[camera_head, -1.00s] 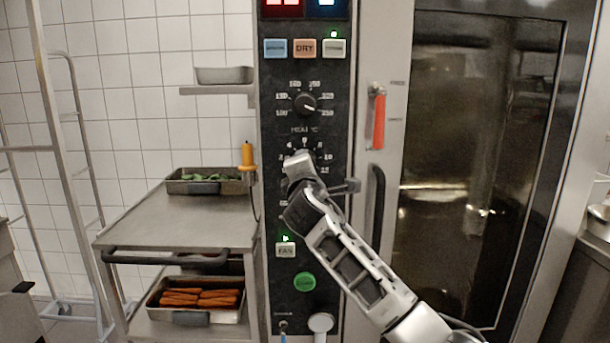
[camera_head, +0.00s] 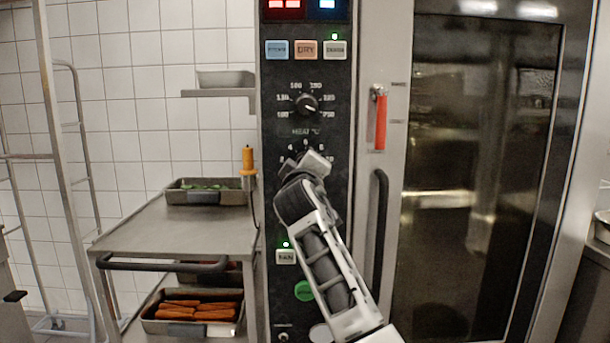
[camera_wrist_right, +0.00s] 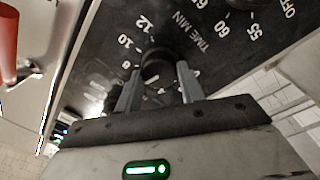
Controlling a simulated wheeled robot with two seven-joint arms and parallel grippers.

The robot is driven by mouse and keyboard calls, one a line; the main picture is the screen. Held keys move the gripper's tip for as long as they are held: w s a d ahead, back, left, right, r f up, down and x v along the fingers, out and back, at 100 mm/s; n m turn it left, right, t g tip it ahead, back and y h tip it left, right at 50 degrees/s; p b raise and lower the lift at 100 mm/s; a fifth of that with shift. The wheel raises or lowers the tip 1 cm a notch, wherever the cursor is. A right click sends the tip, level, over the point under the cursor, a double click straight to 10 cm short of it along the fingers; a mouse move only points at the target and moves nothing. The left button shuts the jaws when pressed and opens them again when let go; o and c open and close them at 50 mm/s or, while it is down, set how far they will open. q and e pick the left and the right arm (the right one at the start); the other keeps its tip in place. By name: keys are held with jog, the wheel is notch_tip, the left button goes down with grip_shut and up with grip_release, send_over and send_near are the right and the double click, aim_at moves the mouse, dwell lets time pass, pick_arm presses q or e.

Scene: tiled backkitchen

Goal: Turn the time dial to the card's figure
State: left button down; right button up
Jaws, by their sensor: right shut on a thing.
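The time dial (camera_wrist_right: 157,62) is a black round knob on the oven's dark control panel, with white figures around it, including 8, 10 and 12, and the label "TIME MIN" beside it in the wrist view. My right gripper (camera_wrist_right: 160,86) is shut on this knob, one finger on each side. In the head view my right gripper (camera_head: 307,161) covers most of the dial; only some upper figures show. The knob's pointer setting is not clear. No card is in view. My left gripper is not in view.
The heat dial (camera_head: 306,104) sits just above, with mode buttons over it. Another dial (camera_wrist_right: 243,3), marked 55 and 60, is close by. A red handle (camera_head: 380,120) and the glass oven door (camera_head: 480,130) are to the right. A steel trolley (camera_head: 185,235) with trays stands left.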

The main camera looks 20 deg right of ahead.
jog(key=shift+m+b, duration=0.55)
jog(key=shift+m, duration=2.05)
jog(key=o, duration=1)
jog(key=shift+c, duration=0.2)
